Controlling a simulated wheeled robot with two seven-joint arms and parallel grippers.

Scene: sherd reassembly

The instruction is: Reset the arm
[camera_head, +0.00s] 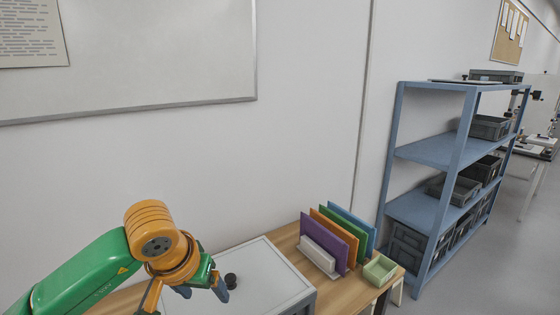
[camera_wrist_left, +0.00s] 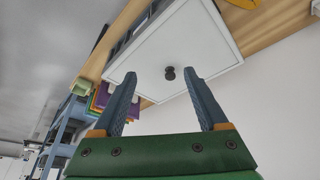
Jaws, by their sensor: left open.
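My left arm (camera_head: 85,270), green with orange joints, comes in from the lower left in the head view. My left gripper (camera_head: 202,291) is at its end, over the near part of a white-topped box on the wooden table. In the left wrist view its two blue-grey fingers (camera_wrist_left: 160,76) are spread wide, with nothing held between them. My right gripper is not in view.
The white-topped box (camera_head: 262,262) has a grey rim. On the wooden table (camera_head: 290,243) to its right stand upright coloured folders (camera_head: 325,240) and a small pale green tray (camera_head: 380,270). A blue shelf (camera_head: 440,150) with grey bins stands further right. A wall with a whiteboard (camera_head: 160,50) is behind.

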